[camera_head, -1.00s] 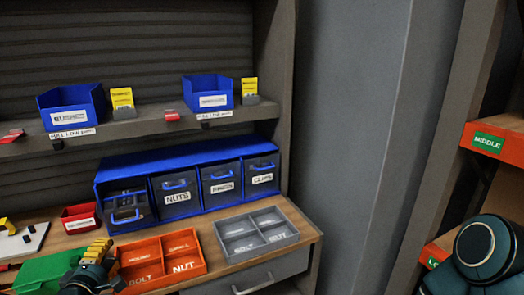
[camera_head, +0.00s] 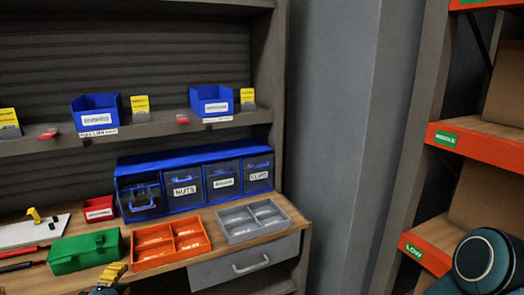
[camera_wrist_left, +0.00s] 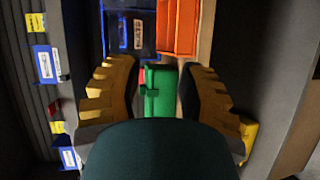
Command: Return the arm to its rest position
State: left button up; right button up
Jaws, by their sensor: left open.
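My left gripper (camera_head: 112,276) shows only partly at the bottom edge of the head view, in front of the workbench, with its yellow ribbed fingers up. In the left wrist view its two yellow fingers (camera_wrist_left: 160,68) are spread wide with nothing held between them. A green case (camera_head: 86,252) lies on the bench behind and left of the gripper; in the wrist view the green case (camera_wrist_left: 159,95) shows beyond the gap between the fingers, apart from them. My right gripper is out of view; only a round dark joint of my right arm shows at the lower right.
The bench (camera_head: 292,225) holds an orange divided tray (camera_head: 172,256), a grey divided tray (camera_head: 252,232), a blue drawer unit (camera_head: 193,160) and a small red bin (camera_head: 99,215). An orange-edged rack (camera_head: 487,150) stands at right. A grey wall area lies between bench and rack.

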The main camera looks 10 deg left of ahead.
pick_arm(q)
jog(key=s+d+f+m+g+h, duration=0.2)
jog(key=d+f+m+g+h, duration=0.45)
jog(key=d+f, duration=1.1)
jog(key=s+d+f+m+g, duration=0.3)
jog(key=s+d+m+g, duration=0.1)
jog(key=s+d+m, duration=0.1)
jog(key=s+d+f+m+g+y, duration=0.1)
jog(key=s+d+f+m+g, duration=0.3)
jog(key=s+d, duration=0.3)
jog(key=shift+d+m, duration=0.6)
jog(key=shift+m, duration=0.25)
jog(key=shift+w, duration=0.1)
